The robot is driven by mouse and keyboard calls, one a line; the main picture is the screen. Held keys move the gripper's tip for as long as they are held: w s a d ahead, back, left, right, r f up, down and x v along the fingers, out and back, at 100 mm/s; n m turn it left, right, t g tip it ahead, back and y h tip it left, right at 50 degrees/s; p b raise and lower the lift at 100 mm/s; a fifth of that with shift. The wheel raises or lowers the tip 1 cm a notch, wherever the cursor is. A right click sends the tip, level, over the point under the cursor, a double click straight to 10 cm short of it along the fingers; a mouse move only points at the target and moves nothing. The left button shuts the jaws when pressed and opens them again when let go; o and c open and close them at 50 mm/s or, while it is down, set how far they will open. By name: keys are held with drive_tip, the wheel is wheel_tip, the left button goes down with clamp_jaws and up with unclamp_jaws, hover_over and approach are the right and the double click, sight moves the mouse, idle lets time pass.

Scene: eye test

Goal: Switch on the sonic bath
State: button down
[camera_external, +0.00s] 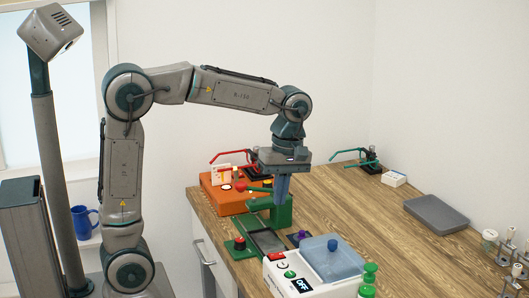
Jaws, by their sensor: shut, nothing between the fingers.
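The sonic bath appears to be the white box (315,289) at the table's near edge, with a translucent blue lid (329,252) on top. Its sloped front carries a red label or button (276,256), small green-marked buttons (285,269) and a dark display (301,284) that reads OFF. My gripper (282,199) points straight down, with its blue fingers shut and empty. In the picture it is above and behind the bath, in front of a green stand (286,214). I cannot tell whether it touches the stand.
An orange box (218,203) stands at the table's back left. A red button on a green base (239,244), a dark tray (268,241) and a purple-topped item (301,235) lie behind the bath. Green bottles (369,278) stand right of it. The table's middle is clear up to a grey slab (435,213).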

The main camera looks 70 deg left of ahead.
sight(272, 255)
drive_tip(key=f, duration=0.4)
drive_tip(key=s+f, duration=0.1)
drive_tip(key=f, duration=0.8)
drive_tip(key=shift+s+f+p, duration=0.25)
drive_tip(key=shift+s+p, duration=0.05)
drive_tip(key=shift+p, duration=0.05)
drive_tip(key=shift+f, duration=0.25)
drive_tip(key=shift+s, duration=0.15)
drive_tip(key=shift+r, duration=0.1)
drive_tip(key=shift+w, duration=0.3)
drive_tip(key=shift+w+r, duration=0.1)
drive_tip(key=shift+w, duration=0.5)
